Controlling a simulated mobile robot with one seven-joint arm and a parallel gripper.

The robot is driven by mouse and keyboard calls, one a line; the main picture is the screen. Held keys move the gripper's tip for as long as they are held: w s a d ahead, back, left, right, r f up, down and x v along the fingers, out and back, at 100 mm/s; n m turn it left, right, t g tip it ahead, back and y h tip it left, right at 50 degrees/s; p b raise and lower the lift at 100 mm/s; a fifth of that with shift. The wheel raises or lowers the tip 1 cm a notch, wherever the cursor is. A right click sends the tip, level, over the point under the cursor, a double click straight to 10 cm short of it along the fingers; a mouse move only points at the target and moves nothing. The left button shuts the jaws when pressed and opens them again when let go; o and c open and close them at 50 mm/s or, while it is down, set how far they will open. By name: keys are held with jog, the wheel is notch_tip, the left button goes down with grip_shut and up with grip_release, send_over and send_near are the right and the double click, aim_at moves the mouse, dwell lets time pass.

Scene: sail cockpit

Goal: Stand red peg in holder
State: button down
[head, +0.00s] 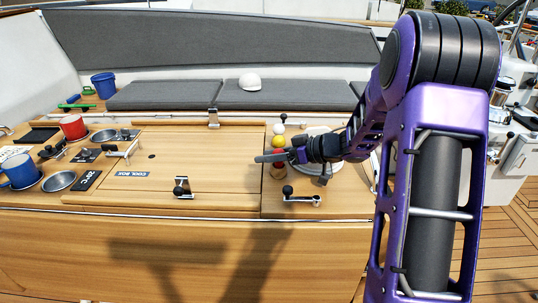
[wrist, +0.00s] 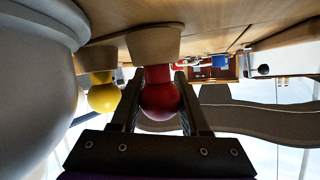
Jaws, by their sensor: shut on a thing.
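The red peg (wrist: 160,98) has a round red head and a short red shaft. My gripper (wrist: 160,105) is shut on it, one finger on each side, in the wrist view, which looks upside down. The peg's shaft meets a tan holder (wrist: 154,44); the peg looks upright and in line with it. How deep the shaft sits is hidden. In the head view my gripper (head: 280,157) is at the red peg (head: 277,153), above the tan holder (head: 278,172), partly covering both.
A yellow-headed peg (wrist: 103,97) stands beside the red one; it also shows in the head view (head: 278,140), with a white ball (head: 279,129) behind it. A large pale round object (wrist: 35,85) is close by. A crank handle (head: 300,198) lies in front. The cool box lid (head: 200,160) is mostly clear.

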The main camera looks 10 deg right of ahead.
grip_release()
dwell(0.4)
jog(key=shift+r+p, duration=2.45)
jog(key=shift+p, duration=0.05)
notch_tip(320, 180, up, 2)
jog(key=shift+r, duration=0.1)
